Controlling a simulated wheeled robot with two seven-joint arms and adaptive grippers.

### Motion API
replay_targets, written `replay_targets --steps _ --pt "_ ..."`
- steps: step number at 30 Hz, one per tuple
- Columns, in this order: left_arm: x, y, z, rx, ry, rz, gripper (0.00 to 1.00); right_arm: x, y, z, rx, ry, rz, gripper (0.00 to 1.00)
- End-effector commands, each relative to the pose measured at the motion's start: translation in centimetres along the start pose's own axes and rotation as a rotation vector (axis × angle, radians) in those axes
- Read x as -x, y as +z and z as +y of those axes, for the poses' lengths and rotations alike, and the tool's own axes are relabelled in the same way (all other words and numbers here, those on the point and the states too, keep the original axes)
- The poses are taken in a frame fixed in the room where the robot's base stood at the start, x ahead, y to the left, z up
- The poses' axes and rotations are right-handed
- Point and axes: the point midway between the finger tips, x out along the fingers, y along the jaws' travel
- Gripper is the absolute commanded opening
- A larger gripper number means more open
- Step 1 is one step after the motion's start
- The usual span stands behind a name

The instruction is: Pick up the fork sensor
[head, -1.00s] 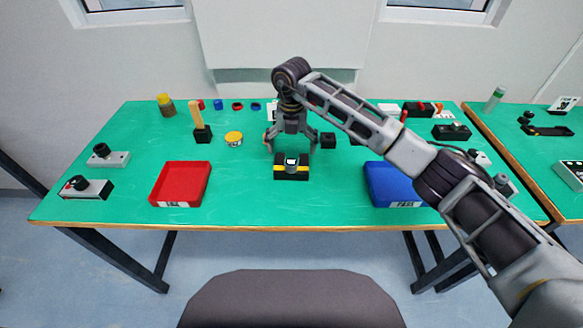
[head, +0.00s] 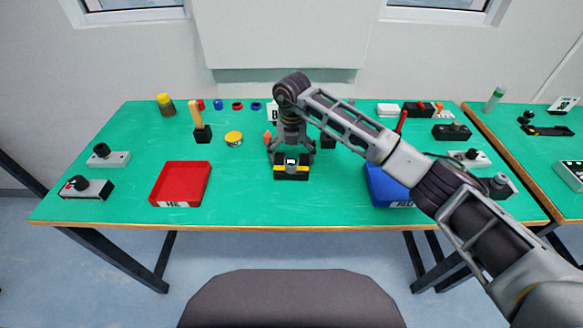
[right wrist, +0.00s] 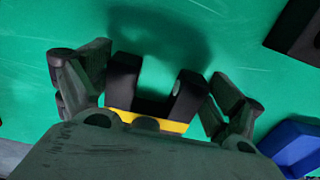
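The fork sensor (head: 291,174) is a black block with a yellow band, standing on the green table between the two trays. My right gripper (head: 291,157) is low over it, with one finger on each side. In the right wrist view, the fork sensor (right wrist: 186,98) shows two black prongs and a yellow band between the spread fingers of the gripper (right wrist: 157,92). The fingers look open, with small gaps beside the prongs; contact low down is hidden. My left gripper is not in view.
A red tray (head: 181,183) is to the left and a blue tray (head: 378,190) to the right, partly behind my right arm. The table front is clear between the trays.

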Motion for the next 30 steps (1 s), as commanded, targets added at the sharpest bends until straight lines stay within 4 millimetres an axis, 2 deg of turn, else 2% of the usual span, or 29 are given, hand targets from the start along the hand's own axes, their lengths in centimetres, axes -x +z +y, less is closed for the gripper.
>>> replay_targets --steps 1,5,6,14,19,30 --pt "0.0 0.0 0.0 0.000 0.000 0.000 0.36 0.0 0.0 0.0 0.000 0.000 0.000 0.79" --pt "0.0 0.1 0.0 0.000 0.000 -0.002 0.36 0.0 0.0 0.0 0.000 0.001 0.000 0.63" --pt "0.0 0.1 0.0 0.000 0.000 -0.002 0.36 0.1 0.0 0.0 0.000 0.001 -0.001 0.62" --pt "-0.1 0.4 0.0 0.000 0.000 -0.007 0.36 0.2 0.0 0.0 0.000 0.001 -0.001 0.62" --pt "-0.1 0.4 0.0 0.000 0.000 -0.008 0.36 1.1 0.1 0.0 0.000 0.001 -0.002 0.62" --pt "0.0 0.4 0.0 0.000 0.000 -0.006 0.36 6.0 0.1 0.0 0.000 0.002 -0.004 0.62"
